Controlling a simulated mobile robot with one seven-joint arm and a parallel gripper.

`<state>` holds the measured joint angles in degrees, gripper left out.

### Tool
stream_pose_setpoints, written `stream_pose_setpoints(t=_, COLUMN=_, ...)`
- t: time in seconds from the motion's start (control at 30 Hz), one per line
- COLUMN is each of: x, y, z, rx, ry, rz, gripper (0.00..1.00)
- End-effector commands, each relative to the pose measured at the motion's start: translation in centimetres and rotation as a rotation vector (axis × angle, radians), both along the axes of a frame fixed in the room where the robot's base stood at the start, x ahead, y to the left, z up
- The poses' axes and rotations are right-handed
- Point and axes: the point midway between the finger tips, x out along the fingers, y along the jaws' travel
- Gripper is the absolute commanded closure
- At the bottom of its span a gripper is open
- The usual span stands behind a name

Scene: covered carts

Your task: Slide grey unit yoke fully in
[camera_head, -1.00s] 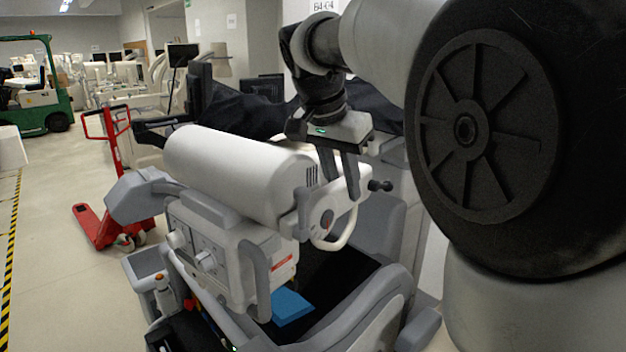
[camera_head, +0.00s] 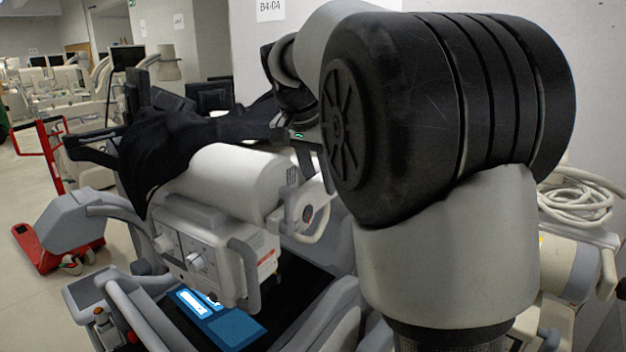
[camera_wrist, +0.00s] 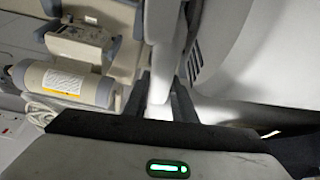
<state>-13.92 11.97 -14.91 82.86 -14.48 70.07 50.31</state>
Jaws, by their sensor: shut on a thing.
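The grey unit is a wheeled cart with grey trim (camera_head: 345,295). Its head is a white cylinder (camera_head: 240,178) above a white control box (camera_head: 200,250) with knobs. The yoke (camera_head: 318,212) is a white curved bar at the cylinder's right end. In the wrist view a white bar of the yoke (camera_wrist: 158,95) runs between my two dark fingers. My gripper (camera_wrist: 160,105) is shut on it. In the head view my arm hides most of the gripper and fingers.
A black cover (camera_head: 165,150) drapes close behind the cylinder. A blue box (camera_head: 230,328) lies in the cart's tray below the head. A red pallet jack (camera_head: 45,245) stands at left. A beige machine with coiled cable (camera_head: 580,205) is at right, near the wall.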

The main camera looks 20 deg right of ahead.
Motion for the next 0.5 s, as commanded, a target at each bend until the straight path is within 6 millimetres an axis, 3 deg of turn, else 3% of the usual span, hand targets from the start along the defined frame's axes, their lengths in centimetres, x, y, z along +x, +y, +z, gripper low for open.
stream_pose_setpoints(t=0.07, x=-0.26, y=0.31, z=-0.1, rx=0.006, ry=0.008, rz=-0.001, gripper=1.0)
stream_pose_setpoints(t=0.1, x=-0.28, y=0.34, z=-0.11, rx=0.008, ry=0.009, rz=-0.001, gripper=0.71)
stream_pose_setpoints(t=0.2, x=-0.28, y=0.36, z=-0.13, rx=0.007, ry=0.01, rz=0.0, gripper=0.57)
stream_pose_setpoints(t=0.5, x=-0.26, y=0.4, z=-0.02, rx=0.006, ry=0.008, rz=0.001, gripper=0.57)
